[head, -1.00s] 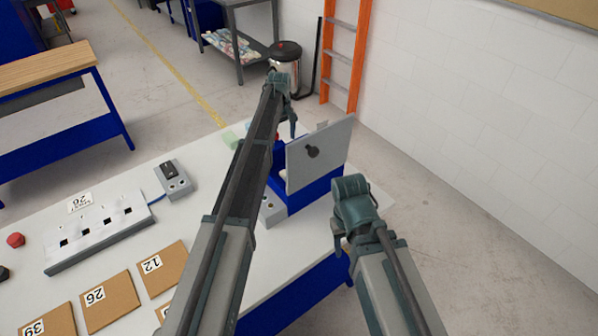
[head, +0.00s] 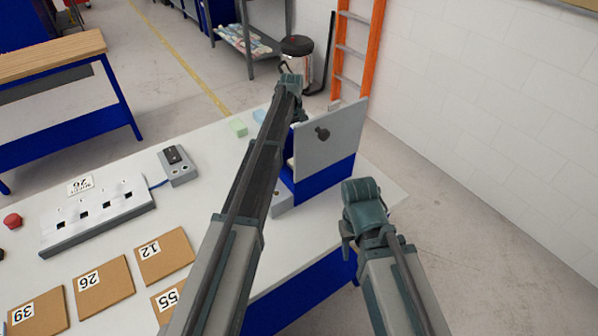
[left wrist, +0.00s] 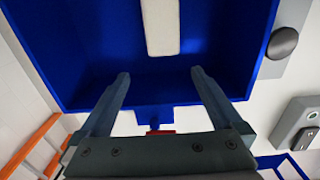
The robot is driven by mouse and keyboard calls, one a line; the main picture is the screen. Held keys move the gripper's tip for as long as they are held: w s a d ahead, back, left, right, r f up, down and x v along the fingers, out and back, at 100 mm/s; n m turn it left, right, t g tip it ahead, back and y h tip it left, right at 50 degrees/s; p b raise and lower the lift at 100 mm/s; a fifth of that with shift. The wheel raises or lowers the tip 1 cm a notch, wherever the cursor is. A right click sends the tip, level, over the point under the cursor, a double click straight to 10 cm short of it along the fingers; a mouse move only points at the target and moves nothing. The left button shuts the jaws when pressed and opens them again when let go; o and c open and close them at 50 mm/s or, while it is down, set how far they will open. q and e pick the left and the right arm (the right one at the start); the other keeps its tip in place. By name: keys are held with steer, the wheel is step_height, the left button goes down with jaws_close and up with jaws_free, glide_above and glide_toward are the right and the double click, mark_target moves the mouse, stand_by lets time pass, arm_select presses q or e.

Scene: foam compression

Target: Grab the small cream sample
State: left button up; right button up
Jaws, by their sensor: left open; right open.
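A pale cream-white block (left wrist: 160,22), likely the small cream sample, shows inside a blue open box (left wrist: 95,75) in the left wrist view, cut off by the top edge. My left gripper (left wrist: 160,88) is open and empty; its fingers reach over the box's near edge, apart from the block. In the head view my left gripper (head: 300,112) is behind the grey panel (head: 328,138) of the blue device (head: 315,187), partly hidden, and I cannot make out the cream block there. My right gripper (head: 348,240) is open and empty, right of the device.
A green block (head: 237,127) and a pale blue block (head: 260,115) lie on the white table (head: 215,165) beyond my left arm. A socket strip (head: 97,212), a switch box (head: 175,163) and several numbered brown cards (head: 104,281) lie to the left. An orange ladder (head: 356,50) stands behind.

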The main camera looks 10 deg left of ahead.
arm_select(q)
steer(key=shift+f, duration=0.7)
arm_select(e)
steer(key=shift+f, duration=0.7)
arm_select(q)
steer(key=f+b, duration=0.2)
steer(key=s+f+b, duration=0.1)
steer(key=f+b, duration=0.1)
steer(key=b, duration=0.1)
steer(key=shift+s+f, duration=0.1)
steer(key=shift+f, duration=0.1)
steer(key=shift+f+b, duration=0.4)
steer(key=shift+f, duration=0.05)
arm_select(e)
step_height(320, 180, down, 5)
steer(key=shift+f, duration=0.1)
arm_select(q)
steer(key=shift+r, duration=0.1)
steer(key=c, duration=1.4)
steer(key=shift+r, duration=0.1)
